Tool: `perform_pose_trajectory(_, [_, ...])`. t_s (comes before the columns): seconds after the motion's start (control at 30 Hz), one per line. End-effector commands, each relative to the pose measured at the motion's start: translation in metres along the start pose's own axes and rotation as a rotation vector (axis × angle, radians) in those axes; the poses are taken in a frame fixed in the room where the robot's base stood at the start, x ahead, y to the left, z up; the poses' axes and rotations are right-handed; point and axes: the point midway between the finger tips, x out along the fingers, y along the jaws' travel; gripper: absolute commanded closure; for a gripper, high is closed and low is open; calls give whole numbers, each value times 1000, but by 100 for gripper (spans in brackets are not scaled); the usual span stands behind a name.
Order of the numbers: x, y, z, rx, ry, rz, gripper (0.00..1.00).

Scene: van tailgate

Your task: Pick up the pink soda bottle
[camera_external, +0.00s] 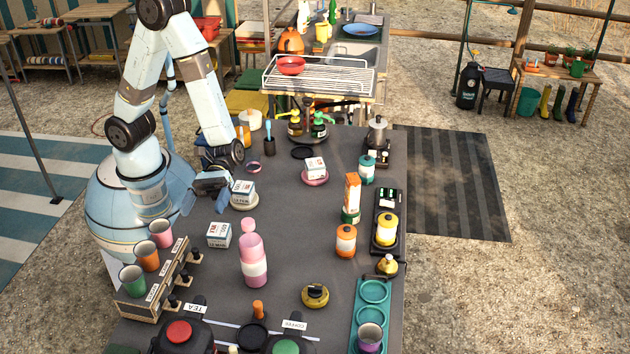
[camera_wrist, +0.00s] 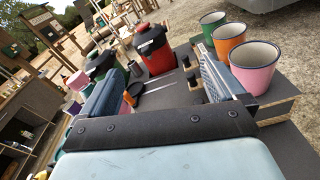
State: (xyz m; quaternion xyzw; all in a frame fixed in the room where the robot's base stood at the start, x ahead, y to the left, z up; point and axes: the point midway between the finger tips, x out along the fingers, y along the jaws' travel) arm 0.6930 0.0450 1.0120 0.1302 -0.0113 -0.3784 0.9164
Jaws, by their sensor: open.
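The pink soda bottle (camera_external: 254,262) stands upright on the grey table in the external view, with a pale band around its middle. My gripper (camera_external: 207,198) is open and empty, above the table to the upper left of the bottle and apart from it. In the wrist view my gripper's two fingers (camera_wrist: 165,95) are spread wide with nothing held between them. A pinkish shape (camera_wrist: 77,81) shows beyond the left finger; I cannot tell whether it is the bottle.
White cartons (camera_external: 219,235) and (camera_external: 243,193) stand near the bottle. A cup rack (camera_external: 150,297) is at the left, with the red-lidded tea jar (camera_external: 180,333) in front. An orange canister (camera_external: 346,240) is at the right. The table between bottle and canister is clear.

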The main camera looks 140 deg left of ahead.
Motion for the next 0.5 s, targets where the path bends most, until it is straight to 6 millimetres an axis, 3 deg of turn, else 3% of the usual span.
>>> perform_pose_trajectory(0.03, [-5, 13, -17, -50, -3, 61, 4])
perform_pose_trajectory(0.2, [-23, 49, -63, -179, -20, 254, 4])
perform_pose_trajectory(0.33, [-34, 65, -86, -235, -25, 350, 4])
perform_pose_trajectory(0.5, [-38, 74, -97, -260, -27, 398, 4])
